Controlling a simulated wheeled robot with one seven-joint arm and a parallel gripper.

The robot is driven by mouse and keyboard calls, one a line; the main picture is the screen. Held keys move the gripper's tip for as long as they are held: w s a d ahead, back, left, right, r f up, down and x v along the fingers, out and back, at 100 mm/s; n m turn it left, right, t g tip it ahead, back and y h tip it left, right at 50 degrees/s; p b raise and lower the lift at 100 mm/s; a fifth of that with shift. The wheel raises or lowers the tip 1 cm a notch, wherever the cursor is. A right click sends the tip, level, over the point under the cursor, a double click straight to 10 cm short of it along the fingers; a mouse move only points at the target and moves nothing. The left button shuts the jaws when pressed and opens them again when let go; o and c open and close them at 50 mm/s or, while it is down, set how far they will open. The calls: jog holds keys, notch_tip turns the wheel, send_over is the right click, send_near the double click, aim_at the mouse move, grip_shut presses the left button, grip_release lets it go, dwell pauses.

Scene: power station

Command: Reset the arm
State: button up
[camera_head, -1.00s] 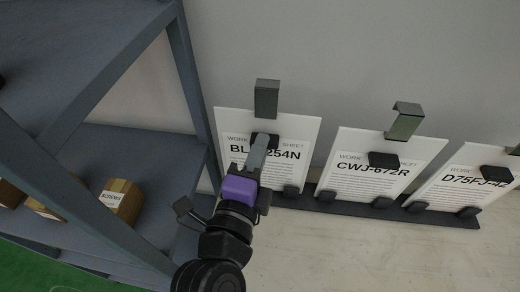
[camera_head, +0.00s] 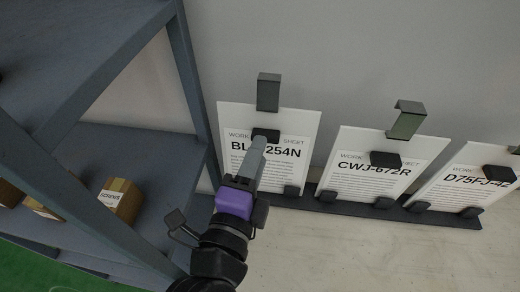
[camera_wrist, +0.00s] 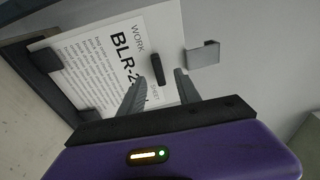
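My gripper (camera_head: 259,143) reaches up from the lower middle of the head view, in front of the work sheet board (camera_head: 302,165) reading "BL…254N". In the wrist view my gripper (camera_wrist: 158,88) has its two grey fingers spread apart with nothing between their tips. A small black block (camera_head: 266,134) on the upper part of the board lies just beyond the fingertips. It shows in the wrist view (camera_wrist: 157,69), apart from the fingers. The fingers and wrist hide some of the board's print.
More boards, "CWJ-672R" (camera_head: 357,181) and "D75FJ-42" (camera_head: 450,190), stand to the right on a dark ledge (camera_head: 400,214). Metal brackets (camera_head: 268,92) stick out above. A blue-grey shelf (camera_head: 150,140) with boxes (camera_head: 119,199) stands close on the left.

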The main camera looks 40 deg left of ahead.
jog(key=b+v, duration=0.1)
jog(key=v, duration=0.4)
jog(key=shift+s+d, duration=0.15)
jog(key=shift+s, duration=0.1)
